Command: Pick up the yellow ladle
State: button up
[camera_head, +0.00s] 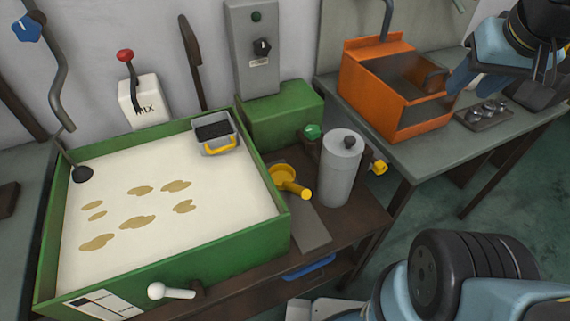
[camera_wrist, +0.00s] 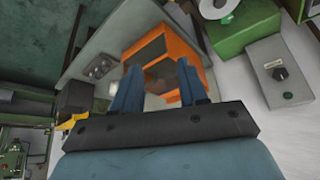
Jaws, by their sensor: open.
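The yellow ladle (camera_head: 284,176) lies on the brown bench, right of the green-framed tray, its round bowl to the left and its short handle pointing down-right. My gripper (camera_head: 462,82) is at the upper right of the head view, over the grey table by the orange bin, well away from the ladle. In the wrist view my gripper (camera_wrist: 158,68) shows two blue fingers spread apart with nothing between them, in front of the orange bin. I cannot make out the ladle in the wrist view.
The green-framed tray (camera_head: 165,278) borders the ladle's left. The orange bin (camera_head: 372,92) and a small metal tray (camera_head: 487,120) sit on the grey table.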

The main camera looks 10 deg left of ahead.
jog(key=shift+o, duration=1.6)
jog(key=shift+w+a, duration=0.15)
jog(key=shift+w, duration=0.1)
jog(key=o, duration=0.7)
jog(key=shift+n+g, duration=0.8)
jog(key=w+a+f, duration=0.1)
jog(key=w, duration=0.1)
jog(key=w+a+f, duration=0.1)
jog(key=w+a, duration=0.1)
jog(key=w+a+f, duration=0.2)
jog(key=w, duration=0.1)
jog(key=shift+w+a, duration=0.1)
jog(key=shift+a, duration=0.15)
jog(key=shift+o, duration=0.3)
jog(key=w+a+f+n+g, duration=0.1)
jog(key=w+a+f, duration=0.4)
jog(key=a+f, duration=0.1)
jog(key=shift+a+n, duration=0.3)
jog(key=shift+a, duration=0.5)
jog(key=n+g, duration=0.3)
send_over(282, 175)
notch_tip(282, 175, down, 20)
jog(key=shift+s+d+f, duration=0.1)
jog(key=shift+f, duration=6.3)
